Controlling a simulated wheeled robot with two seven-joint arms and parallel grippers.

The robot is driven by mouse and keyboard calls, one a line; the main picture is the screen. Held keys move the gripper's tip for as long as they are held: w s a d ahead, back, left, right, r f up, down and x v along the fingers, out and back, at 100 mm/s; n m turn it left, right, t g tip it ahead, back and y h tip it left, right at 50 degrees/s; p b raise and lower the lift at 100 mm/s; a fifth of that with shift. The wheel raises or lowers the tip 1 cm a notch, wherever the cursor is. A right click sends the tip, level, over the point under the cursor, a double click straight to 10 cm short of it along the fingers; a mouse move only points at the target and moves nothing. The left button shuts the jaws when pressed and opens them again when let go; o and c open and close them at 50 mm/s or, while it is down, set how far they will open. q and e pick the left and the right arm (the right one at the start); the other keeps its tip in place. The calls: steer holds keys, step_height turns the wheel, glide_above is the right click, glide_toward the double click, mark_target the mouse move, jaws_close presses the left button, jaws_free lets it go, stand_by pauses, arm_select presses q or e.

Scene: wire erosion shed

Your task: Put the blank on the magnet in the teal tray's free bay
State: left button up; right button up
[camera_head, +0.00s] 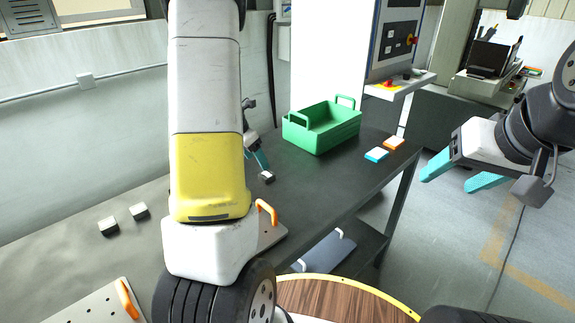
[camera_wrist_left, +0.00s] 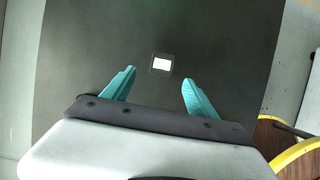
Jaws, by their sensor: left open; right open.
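A small dark block with a white top (camera_head: 267,176) lies on the dark bench, and it also shows in the left wrist view (camera_wrist_left: 161,64). I cannot tell whether this is the blank or the magnet. My left gripper (camera_head: 262,163) is open and empty just by the block. In the left wrist view the block lies just beyond and between the teal fingertips (camera_wrist_left: 158,76), apart from both. My right gripper (camera_head: 447,182) is open and empty, off the bench's right side. I see no teal tray with bays; my left arm hides part of the bench.
A green crate (camera_head: 345,134) stands at the back of the bench, with a teal-edged piece (camera_head: 376,155) and an orange-edged piece (camera_head: 394,144) beside it. Two similar blocks (camera_head: 108,226) (camera_head: 139,211) lie at left. A plate with an orange handle (camera_head: 90,308) is at the lower left.

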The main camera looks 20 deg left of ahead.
mark_target(267, 174)
arm_select(q)
steer(key=x, duration=0.8)
steer(key=shift+d, duration=0.2)
steer(key=shift+c, duration=0.2)
steer(key=shift+r, duration=0.1)
jaws_close()
